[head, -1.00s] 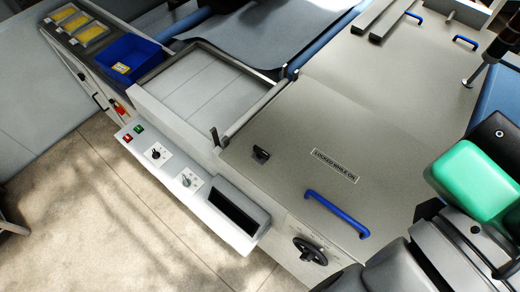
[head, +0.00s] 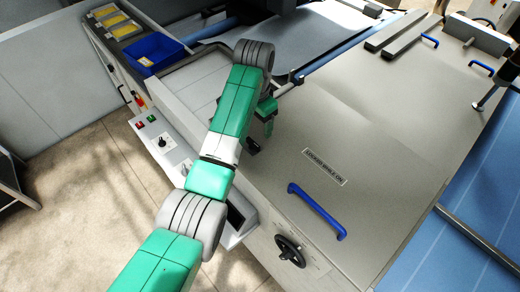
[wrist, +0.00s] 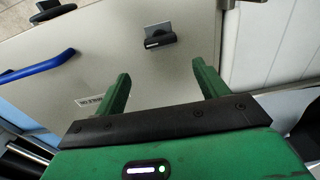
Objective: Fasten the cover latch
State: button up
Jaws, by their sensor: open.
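The cover latch, a small black knob, shows in the wrist view (wrist: 160,37) on the beige cover (wrist: 195,35). My gripper (wrist: 161,72) is open and empty, its two green fingers pointing toward the latch and apart from it. In the head view the cover (head: 370,120) carries a "LOCKED WHILE ON" label (head: 325,167). There my gripper hangs down behind my arm near the cover's left edge, and the latch is mostly hidden by it, so its setting cannot be told.
A blue handle (head: 317,211) stands up from the cover near its front edge, with a black handwheel (head: 290,251) below. A control panel (head: 158,143) with buttons and knobs lies left of my arm. A blue bin (head: 157,54) is at the back left.

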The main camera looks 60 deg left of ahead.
aim_at(253, 142)
jog(key=shift+s+a+f, duration=0.15)
jog(key=shift+s+f, duration=0.15)
jog(key=shift+s, duration=0.35)
notch_tip(253, 142, down, 8)
jog(key=shift+r+p, duration=0.1)
jog(key=shift+p, duration=0.4)
jog(key=c, duration=1)
jog(key=shift+w, duration=0.1)
